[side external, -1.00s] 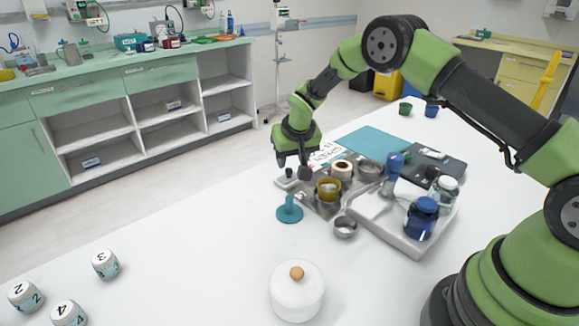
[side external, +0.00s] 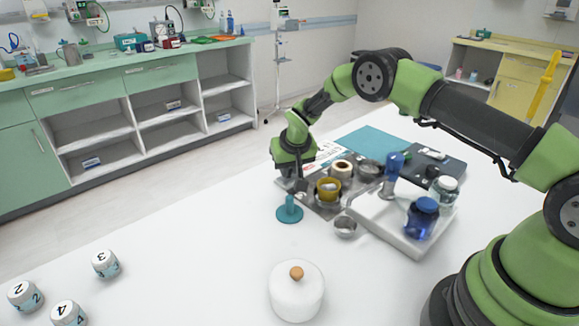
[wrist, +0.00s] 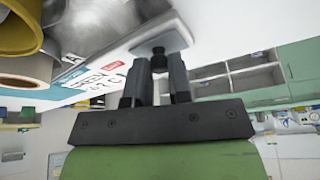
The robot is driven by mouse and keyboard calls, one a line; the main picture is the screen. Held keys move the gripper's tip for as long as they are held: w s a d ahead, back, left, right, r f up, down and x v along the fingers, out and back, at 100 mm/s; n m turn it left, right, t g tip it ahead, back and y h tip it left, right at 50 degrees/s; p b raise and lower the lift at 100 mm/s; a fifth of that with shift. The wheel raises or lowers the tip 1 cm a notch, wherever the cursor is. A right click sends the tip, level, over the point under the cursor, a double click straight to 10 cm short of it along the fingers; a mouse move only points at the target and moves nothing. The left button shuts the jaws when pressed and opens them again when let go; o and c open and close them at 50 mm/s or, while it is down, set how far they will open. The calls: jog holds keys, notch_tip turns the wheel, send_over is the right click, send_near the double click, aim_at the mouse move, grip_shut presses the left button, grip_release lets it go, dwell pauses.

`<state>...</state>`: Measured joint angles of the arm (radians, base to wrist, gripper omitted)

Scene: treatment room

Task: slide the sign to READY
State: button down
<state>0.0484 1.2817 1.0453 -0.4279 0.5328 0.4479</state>
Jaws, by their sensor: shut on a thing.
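My gripper (side external: 293,186) is low at the left end of the metal tray, and its fingers also show in the wrist view (wrist: 158,72). It is shut on a small dark knob (wrist: 159,59), which stands on a flat grey plate (wrist: 150,35). A white sign card (wrist: 95,88) with black print and a red and blue edge lies beside the plate. In the side view, the card (side external: 327,153) is partly behind my gripper. I cannot read which word the sign shows, and the knob is mostly hidden there by the fingers.
The metal tray (side external: 327,211) holds a yellow cup (side external: 328,190) and a tape roll (side external: 342,168) close to my gripper. The table's left middle is clear.

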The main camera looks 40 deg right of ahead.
jog(key=d, duration=0.7)
jog(key=c, duration=1)
grip_release()
jog(key=shift+a, duration=0.1)
jog(key=shift+c, duration=0.2)
jog(key=v, duration=1)
